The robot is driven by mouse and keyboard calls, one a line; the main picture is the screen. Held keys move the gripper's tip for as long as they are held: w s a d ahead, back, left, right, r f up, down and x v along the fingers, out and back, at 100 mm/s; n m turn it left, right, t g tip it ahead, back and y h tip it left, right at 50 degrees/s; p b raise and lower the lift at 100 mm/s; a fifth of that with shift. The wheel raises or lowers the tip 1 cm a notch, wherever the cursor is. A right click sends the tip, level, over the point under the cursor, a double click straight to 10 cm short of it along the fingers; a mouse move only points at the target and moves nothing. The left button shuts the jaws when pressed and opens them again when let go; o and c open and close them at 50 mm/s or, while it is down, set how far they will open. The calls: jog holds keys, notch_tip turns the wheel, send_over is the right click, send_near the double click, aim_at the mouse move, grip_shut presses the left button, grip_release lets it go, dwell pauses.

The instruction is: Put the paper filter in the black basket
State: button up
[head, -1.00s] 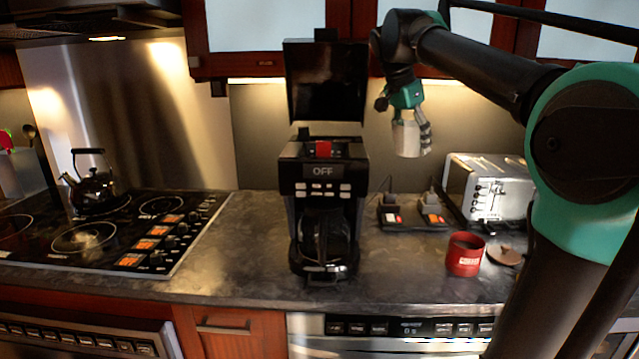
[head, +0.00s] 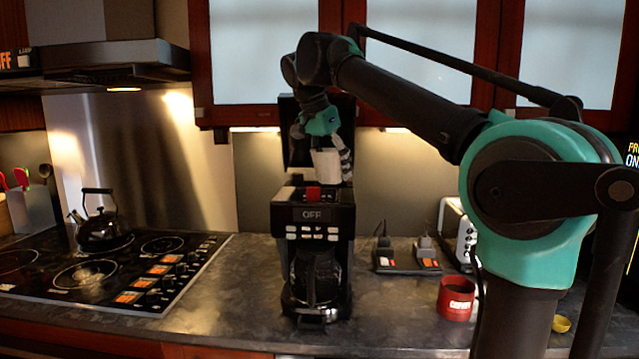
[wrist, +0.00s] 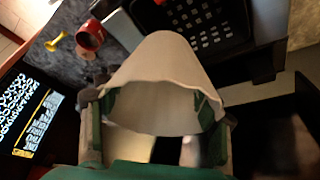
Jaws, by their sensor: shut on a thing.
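My gripper (head: 338,148) is shut on the white paper filter (head: 326,165), holding it in the air over the top of the coffee maker (head: 313,225), in front of its raised lid (head: 291,130). In the wrist view the filter (wrist: 158,75) is a white cone with its wide, wavy opening toward me, between my green-padded fingers (wrist: 155,122). A black part with a grid of pale square holes (wrist: 208,28) lies beyond the filter; it looks like the black basket, though I cannot be sure. The basket is not clearly visible in the head view.
A red mug (head: 456,298) and a yellow scoop (head: 561,324) are to the right of the coffee maker. Behind the mug are a black power strip (head: 407,260) and a toaster (head: 458,232). The stove with a kettle (head: 103,225) is left. Cabinets (head: 262,65) hang above.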

aim_at(320, 181)
jog(key=a, duration=0.3)
jog(key=shift+a, duration=0.25)
jog(key=shift+f, duration=0.1)
jog(key=shift+w+f, duration=0.1)
jog(key=shift+f, duration=1.55)
jog(key=shift+f, duration=0.4)
jog(key=shift+f, duration=0.2)
jog(key=o, duration=0.7)
jog(key=shift+o, duration=0.2)
